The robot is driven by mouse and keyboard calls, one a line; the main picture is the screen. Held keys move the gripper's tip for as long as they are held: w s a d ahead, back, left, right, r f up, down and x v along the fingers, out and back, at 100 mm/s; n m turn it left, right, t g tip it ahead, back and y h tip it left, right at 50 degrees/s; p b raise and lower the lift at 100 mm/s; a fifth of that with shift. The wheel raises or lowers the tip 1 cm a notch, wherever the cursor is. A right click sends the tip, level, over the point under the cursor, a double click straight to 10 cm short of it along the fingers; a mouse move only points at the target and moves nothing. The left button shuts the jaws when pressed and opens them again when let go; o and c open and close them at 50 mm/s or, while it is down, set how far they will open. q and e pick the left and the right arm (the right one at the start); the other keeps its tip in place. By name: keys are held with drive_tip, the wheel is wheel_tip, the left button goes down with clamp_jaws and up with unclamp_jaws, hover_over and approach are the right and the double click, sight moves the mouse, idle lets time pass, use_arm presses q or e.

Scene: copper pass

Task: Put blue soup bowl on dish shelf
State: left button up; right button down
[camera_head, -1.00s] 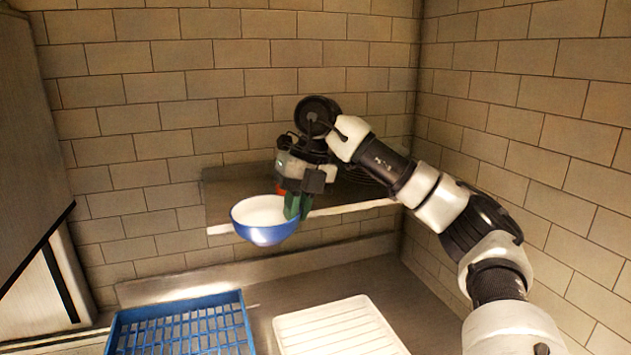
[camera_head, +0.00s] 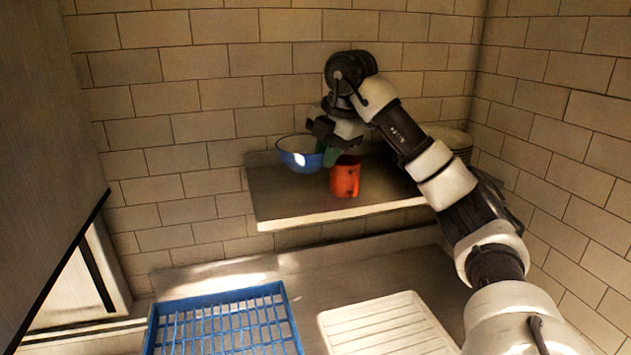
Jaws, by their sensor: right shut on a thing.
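The blue soup bowl (camera_head: 299,158) is blue outside and white inside. It is upright over the back left part of the dish shelf (camera_head: 285,205); I cannot tell whether its base touches the shelf. My right gripper (camera_head: 328,154) is shut on the right side of the bowl's rim, its green fingers partly hidden behind an orange mug. My left gripper is not in view.
The orange mug (camera_head: 345,178) stands on the shelf just in front of my right gripper. Stacked plates (camera_head: 458,141) are at the shelf's right, partly behind my arm. Below are a blue rack (camera_head: 160,325) and a white ridged drainboard (camera_head: 385,325). The shelf's front left is clear.

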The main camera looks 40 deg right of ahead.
sight(296, 151)
drive_tip(key=shift+w+a+f, duration=0.25)
drive_tip(key=shift+w+f, duration=0.05)
drive_tip(key=shift+w, duration=0.3)
drive_tip(key=shift+w+a+f, duration=0.2)
drive_tip(key=shift+w+f, duration=0.1)
drive_tip(key=shift+w, duration=0.25)
drive_tip(key=shift+w+a+f+p, duration=0.15)
drive_tip(key=shift+w+f+p, duration=0.2)
drive_tip(key=shift+w, duration=0.3)
drive_tip(key=shift+w+a+f+p, duration=0.1)
drive_tip(key=shift+w+f+p, duration=0.15)
drive_tip(key=shift+w, duration=0.35)
drive_tip(key=shift+s+f, duration=0.2)
drive_tip(key=shift+f, duration=0.45)
wheel_tip(296, 151, down, 2)
drive_tip(key=shift+s+f+p, duration=0.1)
drive_tip(key=shift+s+p, duration=0.05)
drive_tip(key=shift+p, duration=0.5)
drive_tip(key=shift+f, duration=0.35)
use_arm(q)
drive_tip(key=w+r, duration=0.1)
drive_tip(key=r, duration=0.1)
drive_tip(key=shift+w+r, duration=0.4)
